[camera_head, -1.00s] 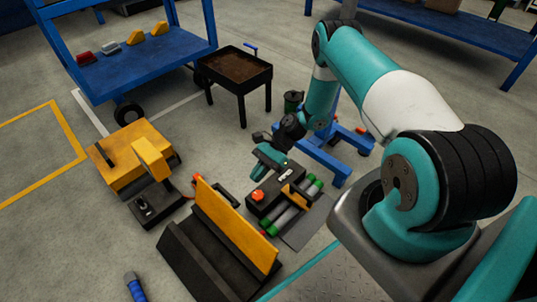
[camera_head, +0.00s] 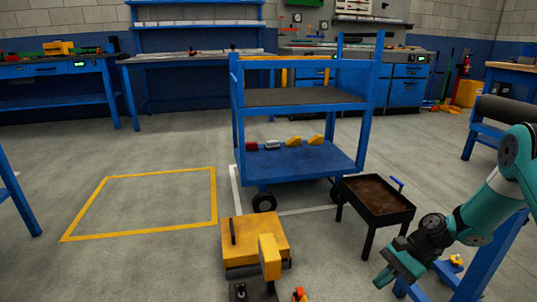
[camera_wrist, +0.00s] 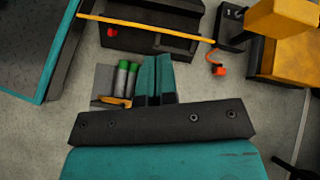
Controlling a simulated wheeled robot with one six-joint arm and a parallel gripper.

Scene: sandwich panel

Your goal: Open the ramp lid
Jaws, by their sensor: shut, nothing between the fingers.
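A long yellow panel (camera_wrist: 145,28), which I take to be the ramp lid, shows as a thin strip in the wrist view. It is seen nearly edge-on, crossing the front of a black box-like body (camera_wrist: 155,12). My gripper (camera_wrist: 154,72) is shut and empty, its teal fingers together, pointing toward that body and apart from the panel. In the head view my gripper (camera_head: 386,280) is at the lower right, over the floor. The panel and black body are outside the head view, so how the panel is attached cannot be told.
Green-ended cylinders (camera_wrist: 127,80) lie beside my fingers. A yellow machine (camera_head: 256,238) stands on the floor, with an orange plug (camera_wrist: 218,70) near it. A dark tray table (camera_head: 376,200) and blue cart (camera_head: 305,160) stand beyond. The yellow-outlined floor area (camera_head: 140,203) is clear.

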